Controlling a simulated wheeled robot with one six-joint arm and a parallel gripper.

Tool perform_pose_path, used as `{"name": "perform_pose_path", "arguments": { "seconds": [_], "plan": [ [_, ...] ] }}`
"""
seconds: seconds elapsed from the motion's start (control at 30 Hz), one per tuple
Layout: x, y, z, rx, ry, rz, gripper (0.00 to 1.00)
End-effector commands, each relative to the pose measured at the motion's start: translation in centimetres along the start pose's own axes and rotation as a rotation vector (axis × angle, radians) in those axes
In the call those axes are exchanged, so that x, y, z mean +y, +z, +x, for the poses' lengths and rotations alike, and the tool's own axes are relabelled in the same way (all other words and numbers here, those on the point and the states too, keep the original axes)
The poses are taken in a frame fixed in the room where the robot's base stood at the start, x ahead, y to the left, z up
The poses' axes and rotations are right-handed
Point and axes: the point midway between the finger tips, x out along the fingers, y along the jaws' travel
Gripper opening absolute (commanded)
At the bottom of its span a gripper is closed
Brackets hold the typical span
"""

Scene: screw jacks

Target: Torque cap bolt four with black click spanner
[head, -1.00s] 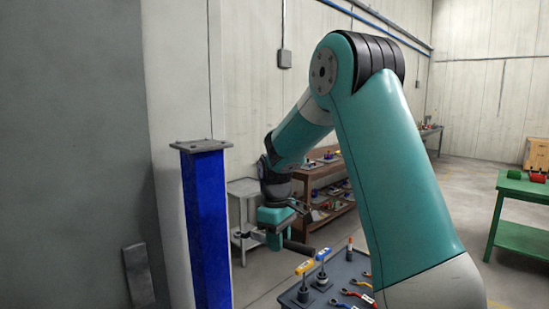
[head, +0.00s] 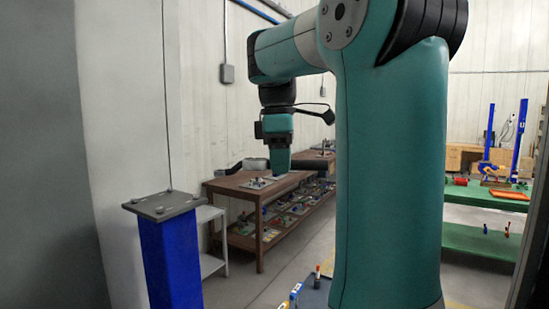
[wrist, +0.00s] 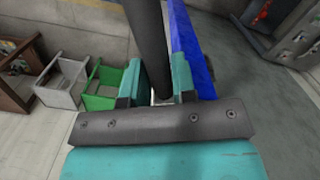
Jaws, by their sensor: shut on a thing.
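The blue post (head: 170,260) stands upright at the lower left of the head view, with a grey cap plate (head: 163,204) on top. Small bolts show at the plate's corners; I cannot tell which is number four. My gripper (head: 280,168) points down, up and right of the plate and apart from it in the picture. In the wrist view the dark bar of the spanner (wrist: 149,45) runs upward from between the fingers (wrist: 157,88). Its working end is not clear there.
A brown workbench (head: 238,187) with parts on its shelves stands behind my gripper. A pale side table (head: 212,240) is behind the post. Green tables (head: 485,205) stand at right. Part of a dark tool cart (head: 316,292) shows at the bottom.

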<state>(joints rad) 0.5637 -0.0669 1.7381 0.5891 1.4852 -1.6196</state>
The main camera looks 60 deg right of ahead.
Motion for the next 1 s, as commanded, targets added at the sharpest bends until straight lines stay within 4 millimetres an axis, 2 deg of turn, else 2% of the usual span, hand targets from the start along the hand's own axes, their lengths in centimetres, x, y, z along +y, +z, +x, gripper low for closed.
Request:
{"name": "perform_pose_path", "arguments": {
  "seconds": [0.17,0.5,0.73,1.0],
  "plan": [
    [0.0,-1.6,0.4,0.000,0.001,-0.007,0.00],
    [0.0,-8.4,1.8,0.000,0.000,-0.007,0.00],
    [-0.1,-12.1,1.8,0.000,0.001,-0.004,0.00],
    [3.6,-12.6,1.6,0.000,0.017,-0.277,0.00]
  ]
}}
